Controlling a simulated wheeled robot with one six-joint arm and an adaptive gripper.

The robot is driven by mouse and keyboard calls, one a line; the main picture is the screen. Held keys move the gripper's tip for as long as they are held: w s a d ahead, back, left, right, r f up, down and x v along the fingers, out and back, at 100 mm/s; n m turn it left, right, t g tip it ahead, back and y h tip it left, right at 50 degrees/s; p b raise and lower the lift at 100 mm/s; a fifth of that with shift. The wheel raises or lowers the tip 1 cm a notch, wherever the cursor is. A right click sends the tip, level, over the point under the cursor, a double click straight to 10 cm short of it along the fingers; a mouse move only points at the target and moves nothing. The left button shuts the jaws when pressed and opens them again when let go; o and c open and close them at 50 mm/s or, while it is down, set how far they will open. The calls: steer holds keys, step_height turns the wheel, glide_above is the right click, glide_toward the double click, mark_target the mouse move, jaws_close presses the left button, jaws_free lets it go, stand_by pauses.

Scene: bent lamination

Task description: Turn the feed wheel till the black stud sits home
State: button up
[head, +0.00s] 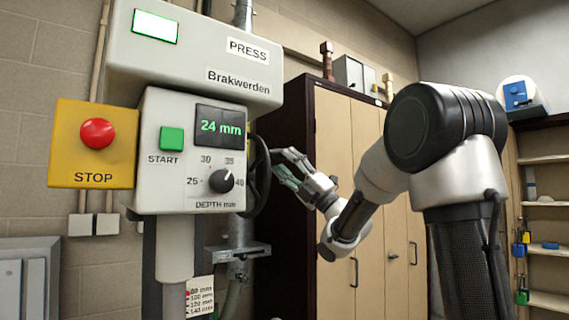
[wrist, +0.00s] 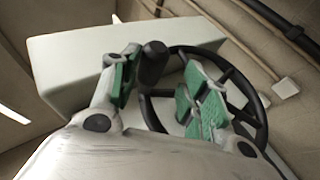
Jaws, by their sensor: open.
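The black feed wheel (head: 262,178) is on the right side of the press, seen nearly edge-on. In the wrist view the wheel (wrist: 262,112) shows its rim and spokes, with a black handle (wrist: 153,63) standing out from it. My gripper (head: 283,165) is beside the wheel. In the wrist view my gripper (wrist: 162,75) has its green-padded fingers spread, with the handle between them, nearer the left finger. Whether a finger touches it I cannot tell. The display (head: 220,127) reads 24 mm. I cannot make out a separate black stud or its seat.
The press head (head: 195,60) overhangs the control box with its green START button (head: 171,139) and black depth knob (head: 221,181). A red STOP button (head: 97,133) is at left. A tall cabinet (head: 345,150) stands behind my gripper. A metal bracket (head: 237,251) juts out below the wheel.

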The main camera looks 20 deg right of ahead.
steer(key=v, duration=1.1)
steer(key=shift+a, duration=0.1)
steer(key=shift+c, duration=0.5)
